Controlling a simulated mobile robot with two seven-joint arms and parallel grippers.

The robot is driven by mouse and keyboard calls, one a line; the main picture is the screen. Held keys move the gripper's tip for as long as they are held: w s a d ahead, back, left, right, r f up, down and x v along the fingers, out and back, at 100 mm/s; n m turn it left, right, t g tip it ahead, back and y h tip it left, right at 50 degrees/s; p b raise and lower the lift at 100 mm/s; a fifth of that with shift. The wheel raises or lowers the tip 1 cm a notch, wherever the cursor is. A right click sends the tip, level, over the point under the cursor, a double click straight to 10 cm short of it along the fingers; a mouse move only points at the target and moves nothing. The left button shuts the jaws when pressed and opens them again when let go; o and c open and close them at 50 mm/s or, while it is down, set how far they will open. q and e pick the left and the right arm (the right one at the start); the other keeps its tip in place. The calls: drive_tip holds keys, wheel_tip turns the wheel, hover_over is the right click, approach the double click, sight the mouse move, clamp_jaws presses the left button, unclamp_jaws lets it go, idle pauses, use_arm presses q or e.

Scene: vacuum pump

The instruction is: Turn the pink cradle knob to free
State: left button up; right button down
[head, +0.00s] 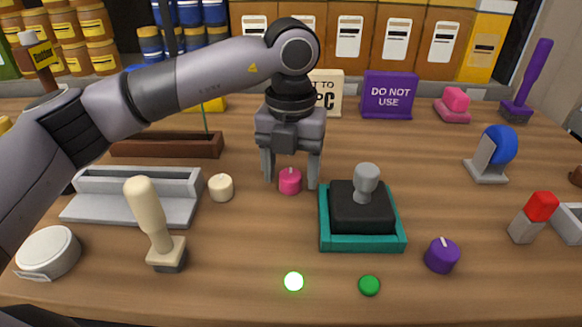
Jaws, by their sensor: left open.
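The pink knob (290,181) is a small round knob with a pale pointer mark on top, standing on the wooden table near the middle of the head view. My left gripper (290,178) comes down from above, with its two fingers apart on either side of the pink knob. The fingers look open, and I cannot tell whether either one touches the knob. A pink block on a pink base (453,105) sits at the back right; I cannot tell if it is the cradle. My right gripper does not show.
A teal-based black block with a grey knob (361,212) stands right of the gripper. A cream knob (221,187), a grey tray (130,208) and a cream-handled lever (151,220) stand to the left. A purple knob (442,255) and lit green button (293,281) are nearer.

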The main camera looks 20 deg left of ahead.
sight(291, 174)
use_arm(q)
drive_tip(key=shift+r, duration=3.6)
drive_tip(key=shift+s, duration=0.1)
